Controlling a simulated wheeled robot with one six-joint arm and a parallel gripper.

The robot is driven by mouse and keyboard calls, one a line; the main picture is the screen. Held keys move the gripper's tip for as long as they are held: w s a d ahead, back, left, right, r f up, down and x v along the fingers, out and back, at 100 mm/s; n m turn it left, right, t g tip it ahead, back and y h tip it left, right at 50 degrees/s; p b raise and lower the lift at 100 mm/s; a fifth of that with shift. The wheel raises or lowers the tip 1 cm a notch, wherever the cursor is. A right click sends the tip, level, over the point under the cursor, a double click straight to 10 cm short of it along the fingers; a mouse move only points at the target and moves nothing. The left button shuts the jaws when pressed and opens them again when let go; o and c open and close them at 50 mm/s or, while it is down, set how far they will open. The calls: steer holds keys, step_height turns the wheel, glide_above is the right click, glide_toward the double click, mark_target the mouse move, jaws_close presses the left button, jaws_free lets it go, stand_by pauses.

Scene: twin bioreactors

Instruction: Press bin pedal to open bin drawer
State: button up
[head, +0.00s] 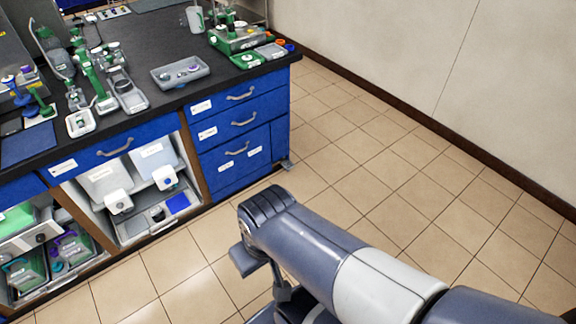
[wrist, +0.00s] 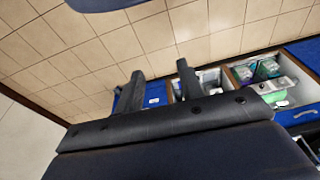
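A small grey pedal-like piece (head: 287,164) sticks out at floor level from the right end of the blue cabinet. The lowest blue front (head: 240,174) beside it carries two white labels and looks closed; I cannot tell for sure that it is the bin drawer. My gripper (wrist: 160,69) shows in the wrist view with its two dark fingers apart and nothing between them. In the head view my arm hides most of it. The wrist view faces the tiled floor and cabinet fronts; I cannot make out the pedal there.
A black worktop (head: 150,104) holds green-and-grey equipment and a grey tray (head: 180,73). Open bays with white canisters (head: 110,182) and clear bins (head: 72,250) lie left of the drawers. Tiled floor (head: 350,130) is clear up to the wall (head: 400,55) at right.

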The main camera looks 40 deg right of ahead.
steer(key=shift+s+f, duration=0.1)
